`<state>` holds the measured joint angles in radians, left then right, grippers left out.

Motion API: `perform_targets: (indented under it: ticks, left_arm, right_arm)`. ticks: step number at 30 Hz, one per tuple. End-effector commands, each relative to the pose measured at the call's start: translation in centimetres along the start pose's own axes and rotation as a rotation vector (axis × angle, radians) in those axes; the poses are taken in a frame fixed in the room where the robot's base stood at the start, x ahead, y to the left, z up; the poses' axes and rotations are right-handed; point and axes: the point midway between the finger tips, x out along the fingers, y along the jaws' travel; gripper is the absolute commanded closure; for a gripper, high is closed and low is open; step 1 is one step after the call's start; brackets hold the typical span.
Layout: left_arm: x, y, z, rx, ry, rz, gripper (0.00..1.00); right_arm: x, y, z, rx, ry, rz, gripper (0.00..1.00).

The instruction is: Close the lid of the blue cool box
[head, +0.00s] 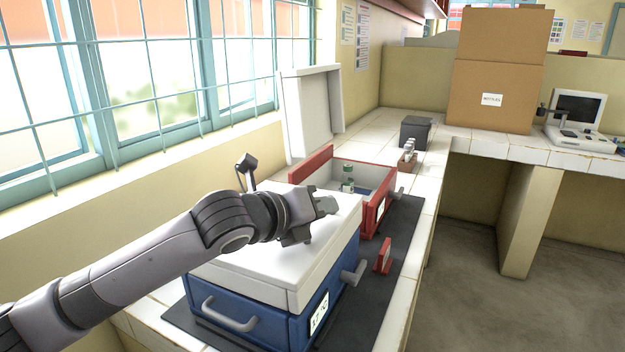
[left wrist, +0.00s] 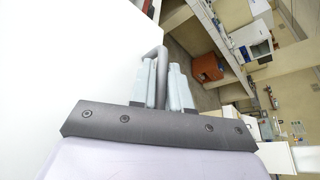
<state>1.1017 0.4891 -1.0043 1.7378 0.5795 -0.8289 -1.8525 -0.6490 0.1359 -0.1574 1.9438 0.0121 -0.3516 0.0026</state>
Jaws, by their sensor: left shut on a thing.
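The blue cool box (head: 250,320) stands on the counter in the head view, with a grey handle on its front and another on its right side. Its thick white lid (head: 250,265) lies over the blue body and looks level; I see no clear gap along the front edge. My left gripper (head: 315,217) is over the lid's top, towards its far right part. In the left wrist view, the fingers (left wrist: 163,85) are shut on a grey bar handle (left wrist: 157,52) beside the white lid surface (left wrist: 70,60). The gripper hides this handle in the head view. My right gripper is not in view.
A red cool box (head: 373,215) stands open behind, its white lid (head: 310,118) upright, with a green-capped bottle (head: 348,178) inside. A small red stand (head: 383,256) is on the dark mat (head: 400,235). A dark grey box (head: 415,133) and a cardboard box (head: 495,65) stand farther back.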

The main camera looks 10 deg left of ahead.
Motion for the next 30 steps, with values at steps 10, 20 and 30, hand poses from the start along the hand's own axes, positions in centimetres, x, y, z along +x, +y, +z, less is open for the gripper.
perform_targets:
  ticks: [10,20,30]
  left_arm:
    - [0.5,0.7,-1.2,0.065,-0.001,0.028,1.0]
    - [0.6,0.8,-1.5,0.067,0.003,0.031,1.0]
    - [0.6,0.8,-1.4,0.065,0.002,0.031,0.77]
  right_arm:
    - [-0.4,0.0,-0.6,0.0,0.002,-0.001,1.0]
    - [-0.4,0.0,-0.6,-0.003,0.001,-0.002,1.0]
    - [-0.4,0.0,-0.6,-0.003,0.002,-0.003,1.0]
